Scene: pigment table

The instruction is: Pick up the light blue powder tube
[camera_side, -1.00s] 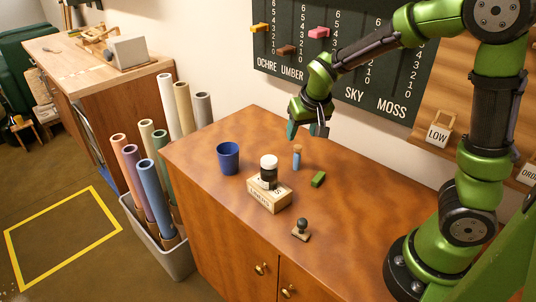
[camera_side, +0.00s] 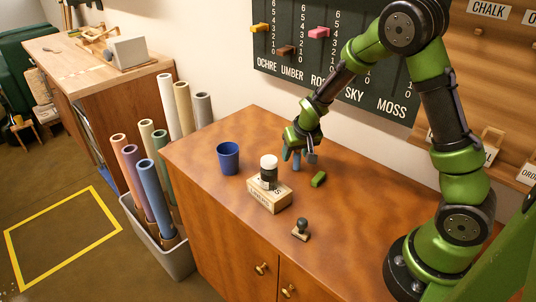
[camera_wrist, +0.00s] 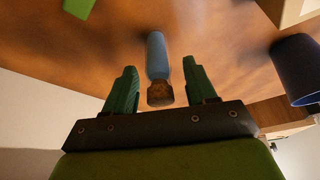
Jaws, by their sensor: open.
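The light blue powder tube (camera_wrist: 157,56) with a brown cork-like stopper shows in the wrist view, midway between my two fingers. My gripper (camera_wrist: 160,88) is open, with one green finger on each side of the stopper end and a gap on both sides. In the side view my gripper (camera_side: 298,157) is low over the table at the tube's place. The tube itself is mostly hidden there behind the fingers.
A blue cup (camera_side: 228,158) stands to the left. A wooden block (camera_side: 268,198) holds a black-and-white jar (camera_side: 268,172). A green block (camera_side: 318,179) lies close to my gripper, and a stamp (camera_side: 301,229) stands nearer the front edge. The table's right side is clear.

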